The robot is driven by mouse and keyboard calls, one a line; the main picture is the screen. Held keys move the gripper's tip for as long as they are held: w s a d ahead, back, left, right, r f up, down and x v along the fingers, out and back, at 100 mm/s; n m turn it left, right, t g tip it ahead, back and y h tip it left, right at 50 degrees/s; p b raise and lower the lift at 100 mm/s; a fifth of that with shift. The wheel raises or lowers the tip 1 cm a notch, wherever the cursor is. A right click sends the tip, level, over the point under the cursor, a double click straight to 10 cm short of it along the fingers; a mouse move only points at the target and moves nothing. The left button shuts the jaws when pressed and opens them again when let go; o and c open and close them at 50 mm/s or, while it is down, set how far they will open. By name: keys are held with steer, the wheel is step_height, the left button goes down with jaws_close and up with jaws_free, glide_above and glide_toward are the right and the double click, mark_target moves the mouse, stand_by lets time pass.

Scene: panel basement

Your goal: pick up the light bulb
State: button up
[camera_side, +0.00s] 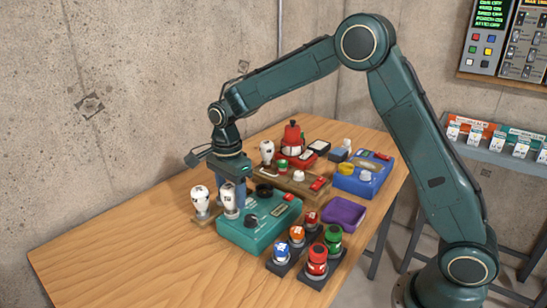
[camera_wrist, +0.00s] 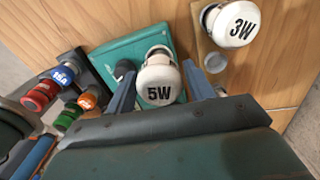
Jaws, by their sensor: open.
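A white light bulb marked 5W (camera_wrist: 158,82) stands upright beside or on the corner of the teal box (camera_wrist: 110,57). In the side view this bulb (camera_side: 229,198) appears at the box's left end. My gripper (camera_side: 231,192) points down over it, open, with its blue fingers on either side of the bulb in the wrist view (camera_wrist: 160,90). I cannot tell whether the fingers touch it. A second white bulb, marked 3W (camera_wrist: 236,24), stands on a small wooden block to the right in the wrist view; in the side view it (camera_side: 200,197) is to the left.
Red, blue, orange and green capped pieces (camera_side: 317,262) stand in dark holders in front. A purple tray (camera_side: 344,214), a blue box (camera_side: 364,176) and a wooden board with parts (camera_side: 298,188) are behind and to the right. The table's left front (camera_side: 110,258) is clear.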

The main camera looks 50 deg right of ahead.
steer(key=shift+f, duration=1.4)
steer(key=c, duration=0.8)
steer(key=shift+r, duration=0.1)
steer(key=shift+c, duration=0.2)
step_height(320, 180, up, 20)
steer(key=shift+d, duration=0.1)
